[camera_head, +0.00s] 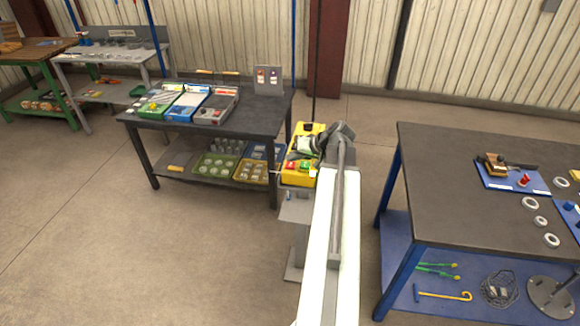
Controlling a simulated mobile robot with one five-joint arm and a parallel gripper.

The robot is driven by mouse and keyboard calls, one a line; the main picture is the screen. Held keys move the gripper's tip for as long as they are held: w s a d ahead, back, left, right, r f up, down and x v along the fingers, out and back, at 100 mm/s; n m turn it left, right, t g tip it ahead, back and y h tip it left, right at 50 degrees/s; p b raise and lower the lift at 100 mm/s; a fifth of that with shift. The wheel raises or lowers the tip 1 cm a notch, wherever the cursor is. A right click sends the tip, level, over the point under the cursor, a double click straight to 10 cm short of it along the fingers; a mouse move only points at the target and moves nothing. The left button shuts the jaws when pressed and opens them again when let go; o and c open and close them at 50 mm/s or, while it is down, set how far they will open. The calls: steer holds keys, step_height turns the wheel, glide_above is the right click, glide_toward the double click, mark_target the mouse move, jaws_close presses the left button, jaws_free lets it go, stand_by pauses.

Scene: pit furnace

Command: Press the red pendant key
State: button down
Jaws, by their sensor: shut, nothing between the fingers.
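The yellow pendant (299,179) stands on a grey pedestal between the two dark tables. Small coloured keys show on its face. The red key (291,166) is at the left, beside a green key (305,167). My gripper (303,152) is at the end of my arm, over the upper part of the pendant. It is shut and empty. It appears just behind the red key in the picture, and I cannot tell whether it touches the pendant. My gripper and arm hide part of the pendant's middle and right side.
A dark table (262,119) at the back left holds coloured trays and a small grey panel (268,80). A dark-topped table (440,200) with blue legs stands at the right. The floor at the front left is clear.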

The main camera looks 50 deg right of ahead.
mark_target(293, 165)
steer(key=shift+w+f, duration=0.1)
steer(key=shift+f, duration=0.2)
steer(key=shift+f+b, duration=0.5)
steer(key=shift+b, duration=0.15)
steer(key=shift+r, duration=0.15)
stand_by(0.5)
steer(key=shift+r+p, duration=0.8)
steer(key=shift+p, duration=0.15)
step_height(293, 165, up, 5)
steer(key=p, duration=0.5)
steer(key=shift+r, duration=0.1)
